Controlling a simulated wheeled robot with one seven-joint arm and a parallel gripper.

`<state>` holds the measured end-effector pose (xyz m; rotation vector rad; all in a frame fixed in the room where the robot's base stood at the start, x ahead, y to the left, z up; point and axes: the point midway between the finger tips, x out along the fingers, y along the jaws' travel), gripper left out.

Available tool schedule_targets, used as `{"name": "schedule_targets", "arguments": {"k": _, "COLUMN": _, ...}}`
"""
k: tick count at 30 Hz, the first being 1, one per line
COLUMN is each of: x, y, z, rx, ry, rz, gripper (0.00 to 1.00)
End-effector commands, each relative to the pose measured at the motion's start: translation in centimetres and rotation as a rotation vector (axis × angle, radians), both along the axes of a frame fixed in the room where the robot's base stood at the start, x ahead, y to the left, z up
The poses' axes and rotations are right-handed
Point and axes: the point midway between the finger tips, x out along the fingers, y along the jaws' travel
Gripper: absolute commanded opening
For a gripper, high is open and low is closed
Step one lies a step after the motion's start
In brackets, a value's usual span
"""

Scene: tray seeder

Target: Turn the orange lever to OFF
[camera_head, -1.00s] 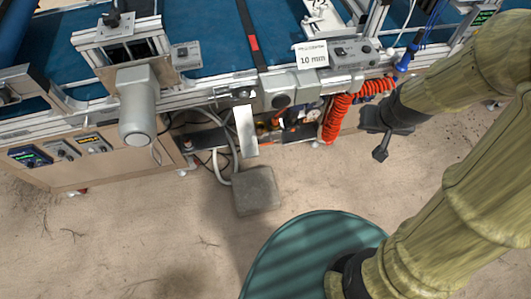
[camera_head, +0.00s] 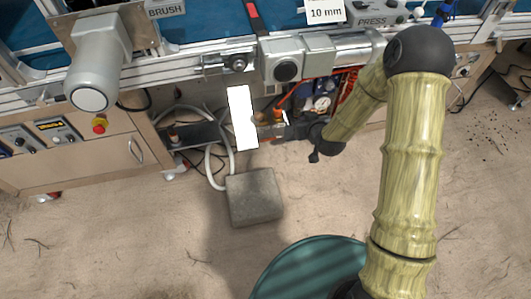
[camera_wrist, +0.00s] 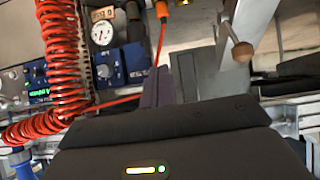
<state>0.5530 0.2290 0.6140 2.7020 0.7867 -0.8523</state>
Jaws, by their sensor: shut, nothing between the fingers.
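A small orange part (camera_wrist: 162,10), which may be the lever, is at the top edge of the wrist view, with a thin orange-red line running down from it. A small orange spot also shows under the machine in the head view (camera_head: 279,113); I cannot tell if it is the same part. No OFF marking is readable. My gripper (camera_wrist: 171,84) is shut and empty, its fingers pointing up the wrist view below the orange part and apart from it. In the head view my gripper (camera_head: 316,156) is low in front of the machine's underside, partly hidden by my arm.
A coiled red hose (camera_wrist: 62,60), a white gauge (camera_wrist: 103,33) and a blue unit (camera_wrist: 125,62) are left of my fingers. A white plate (camera_head: 242,118) hangs above a grey block (camera_head: 254,197). The floor in front is open.

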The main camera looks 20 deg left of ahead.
Motion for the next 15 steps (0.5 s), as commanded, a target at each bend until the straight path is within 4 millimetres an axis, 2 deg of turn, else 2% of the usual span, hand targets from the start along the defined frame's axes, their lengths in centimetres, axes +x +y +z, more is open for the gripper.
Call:
{"name": "schedule_targets", "arguments": {"k": 1, "x": 0.0, "y": 1.1, "z": -3.7, "rx": 0.019, "ry": -0.02, "rz": 0.011, "gripper": 0.0}}
{"name": "schedule_targets", "arguments": {"k": 9, "x": -0.2, "y": 5.6, "z": -13.7, "rx": 0.119, "ry": -0.153, "rz": 0.034, "gripper": 0.0}}
{"name": "schedule_targets", "arguments": {"k": 15, "x": -1.1, "y": 8.1, "z": -21.0, "rx": 0.19, "ry": -0.247, "rz": 0.019, "gripper": 0.0}}
